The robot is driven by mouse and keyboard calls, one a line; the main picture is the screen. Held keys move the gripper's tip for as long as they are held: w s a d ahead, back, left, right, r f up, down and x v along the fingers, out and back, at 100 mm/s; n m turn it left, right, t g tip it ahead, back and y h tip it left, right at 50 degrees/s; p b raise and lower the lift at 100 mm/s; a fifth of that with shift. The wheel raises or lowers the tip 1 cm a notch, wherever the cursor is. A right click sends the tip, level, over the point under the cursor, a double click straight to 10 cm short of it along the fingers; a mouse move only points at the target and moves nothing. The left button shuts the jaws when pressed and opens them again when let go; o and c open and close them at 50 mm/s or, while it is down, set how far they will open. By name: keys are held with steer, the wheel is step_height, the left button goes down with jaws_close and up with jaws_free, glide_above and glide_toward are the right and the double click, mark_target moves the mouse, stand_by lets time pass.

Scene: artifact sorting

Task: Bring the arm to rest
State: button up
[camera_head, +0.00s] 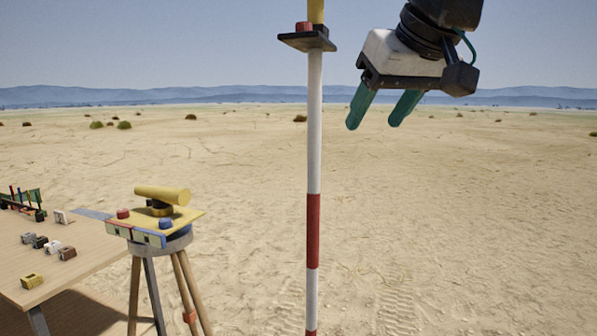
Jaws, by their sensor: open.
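My gripper (379,114) hangs at the upper right of the head view, with its two green fingers pointing down and slightly left. The fingers are apart, with nothing between them. It is in the air over open sand, to the right of a red and white striped pole (313,150) and apart from it in the picture. The upper part of my arm runs out of the top of the frame.
The pole bears a dark plate (292,41) with a red piece (304,27). At lower left, a tripod (178,278) carries a yellow instrument (165,193). Beside it, a wooden table (95,262) holds several small blocks. Open sand (480,220) lies at right.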

steer(key=s+d+f+m+g+h, duration=0.1)
steer(key=s+d+f, duration=0.4)
steer(key=f, duration=0.5)
steer(key=s+d+f+m+g+h, duration=0.1)
steer(key=s+d+f+m+g, duration=0.1)
steer(key=s+d+f, duration=0.3)
steer(key=s+d+f+m+g, duration=0.1)
steer(key=s+d+f+g, duration=0.2)
steer(key=f, duration=1.1)
steer(key=s+d, duration=0.2)
steer(key=s, duration=0.3)
steer(key=shift+s+d+f+g+h, duration=0.15)
steer(key=shift+f+g+h, duration=0.15)
steer(key=shift+h, duration=0.1)
steer(key=shift+c, duration=0.9)
